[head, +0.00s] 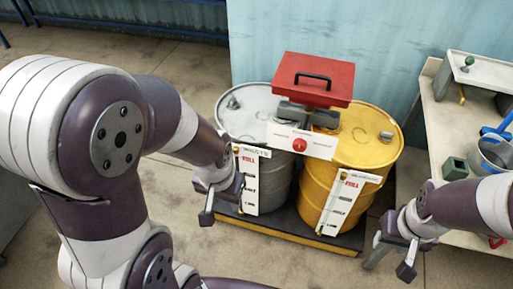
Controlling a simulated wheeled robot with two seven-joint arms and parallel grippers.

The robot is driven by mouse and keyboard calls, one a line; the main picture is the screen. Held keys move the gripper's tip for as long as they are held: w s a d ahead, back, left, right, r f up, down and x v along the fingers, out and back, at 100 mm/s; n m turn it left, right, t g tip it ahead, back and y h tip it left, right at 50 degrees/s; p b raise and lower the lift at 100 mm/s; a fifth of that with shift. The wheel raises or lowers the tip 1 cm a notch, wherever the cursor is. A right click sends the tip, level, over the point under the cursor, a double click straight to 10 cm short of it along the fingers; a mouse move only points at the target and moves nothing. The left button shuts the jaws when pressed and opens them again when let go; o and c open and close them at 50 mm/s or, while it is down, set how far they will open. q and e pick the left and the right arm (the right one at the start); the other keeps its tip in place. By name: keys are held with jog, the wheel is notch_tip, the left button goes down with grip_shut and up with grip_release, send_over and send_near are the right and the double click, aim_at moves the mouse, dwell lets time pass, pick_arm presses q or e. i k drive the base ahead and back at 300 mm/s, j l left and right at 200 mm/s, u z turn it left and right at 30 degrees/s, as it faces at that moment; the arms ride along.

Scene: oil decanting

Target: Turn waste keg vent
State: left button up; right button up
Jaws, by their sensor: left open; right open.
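A grey drum (270,186) and a yellow drum (318,178) stand side by side on a dark, yellow-edged pallet (290,233). A small fitting (233,103) sits on the grey lid, and another fitting (386,136) on the yellow lid; I cannot tell which is the vent. A white plate (318,146) with a red round knob (299,144) is in front of both drums. My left gripper (219,202) is open at the grey drum's left front. My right gripper (389,255) is open, right of the yellow drum. Both look empty.
A red box (313,78) with a black handle sits above the drums. White level strips (251,182) mark the drum fronts. At right, a bench (442,128) carries a blue-handled metal pot (495,152) and a green block (454,168). A blue wall is behind the drums.

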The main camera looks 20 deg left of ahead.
aim_at(232, 104)
jog(key=i+j, duration=0.1)
jog(key=j, duration=0.3)
jog(key=i+j, duration=0.15)
jog(key=j, duration=0.25)
jog(key=i+j, duration=0.1)
jog(key=j, duration=0.3)
jog(key=i+j+u, duration=0.1)
jog(key=j, duration=0.3)
jog(key=i+j, duration=0.15)
jog(key=j, duration=0.25)
jog(key=i+j, duration=0.15)
jog(key=j, duration=0.25)
